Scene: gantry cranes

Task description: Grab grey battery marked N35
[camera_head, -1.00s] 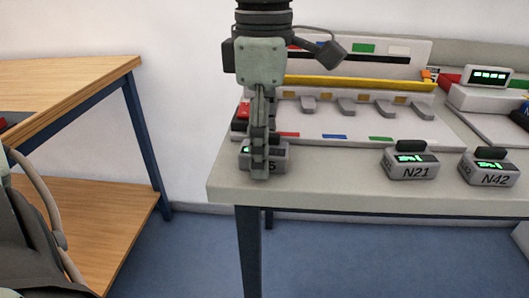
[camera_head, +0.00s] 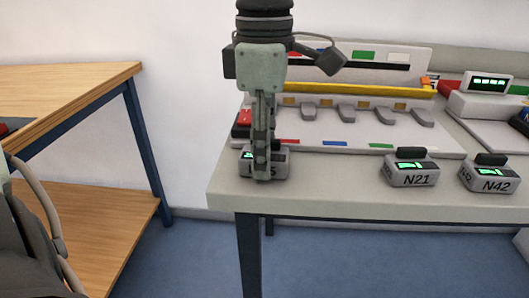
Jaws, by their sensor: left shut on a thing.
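A grey battery (camera_head: 281,163) sits at the left front of the light grey table. Its label is mostly covered by my gripper; only a last character like a 5 shows. My left gripper (camera_head: 262,170) points straight down in front of the battery and is shut on it. The battery appears to rest on the tabletop. Grey batteries marked N21 (camera_head: 411,178) and N42 (camera_head: 492,184) stand upright to the right, each with a green display and a dark handle. My right gripper is not seen.
Behind the battery stands a white rack (camera_head: 350,115) with a yellow bar and several grey hooks. A device with a green display (camera_head: 487,82) is at the back right. The light grey table (camera_head: 335,196) ends just in front of the batteries. A wooden table (camera_head: 80,90) stands left, across a gap.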

